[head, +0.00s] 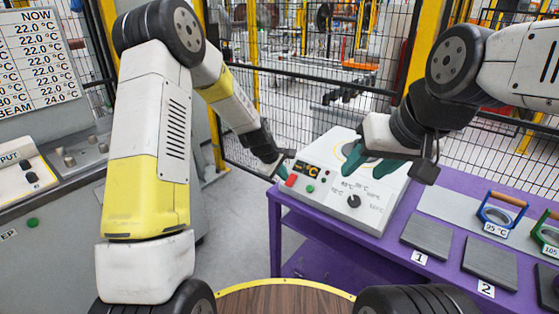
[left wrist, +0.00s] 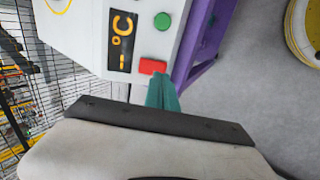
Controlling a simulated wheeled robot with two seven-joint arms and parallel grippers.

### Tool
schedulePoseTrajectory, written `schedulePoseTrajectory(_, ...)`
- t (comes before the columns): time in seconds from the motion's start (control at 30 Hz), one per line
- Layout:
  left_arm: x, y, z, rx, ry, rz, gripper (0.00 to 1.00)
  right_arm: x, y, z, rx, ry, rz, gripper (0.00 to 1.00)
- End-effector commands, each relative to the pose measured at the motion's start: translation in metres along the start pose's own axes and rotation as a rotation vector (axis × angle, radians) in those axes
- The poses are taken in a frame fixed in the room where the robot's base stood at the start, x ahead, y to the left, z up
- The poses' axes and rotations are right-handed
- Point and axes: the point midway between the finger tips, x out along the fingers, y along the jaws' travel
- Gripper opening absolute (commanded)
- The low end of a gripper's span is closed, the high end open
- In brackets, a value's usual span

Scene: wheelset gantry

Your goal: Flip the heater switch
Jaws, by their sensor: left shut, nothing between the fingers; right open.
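The heater (head: 335,215) is a white box on the purple table, with a display (head: 305,177), a red switch (head: 291,180), a green button (head: 310,188) and a black dial (head: 353,201). My left gripper (head: 279,168) is shut and empty, its teal tips close to the heater's left corner by the red switch. In the left wrist view the left fingertips (left wrist: 164,84) are just beside the red switch (left wrist: 152,66); I cannot tell whether they touch it. The green button (left wrist: 162,21) is farther off. My right gripper (head: 368,170) is open over the heater's top, partly hiding its ring.
Grey pads (head: 428,238) marked 1 and 2 lie right of the heater on the purple table (head: 465,190). Handled blue (head: 497,213) and green (head: 546,235) pieces stand beyond them. A mesh fence (head: 290,110) stands behind. A control console (head: 70,180) is at left.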

Motion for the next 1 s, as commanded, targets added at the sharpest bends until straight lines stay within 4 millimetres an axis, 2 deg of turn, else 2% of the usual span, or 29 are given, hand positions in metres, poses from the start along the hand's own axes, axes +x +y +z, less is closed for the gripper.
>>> schedulePoseTrajectory(0.1, 0.021, 0.0, 0.001, -0.001, -0.001, -0.001, 0.0, 0.0, 0.0, 0.0, 0.0, 0.0, 0.0, 0.47)
schedulePoseTrajectory(0.3, 0.038, 0.001, 0.0, 0.001, 0.0, 0.001, 0.0, 0.0, 0.0, 0.0, 0.0, 0.0, 0.0, 0.47)
schedulePoseTrajectory(1.0, 0.045, -0.002, 0.0, 0.001, -0.002, 0.034, 0.0, 0.0, 0.0, 0.0, 0.0, 0.0, 0.0, 0.47)
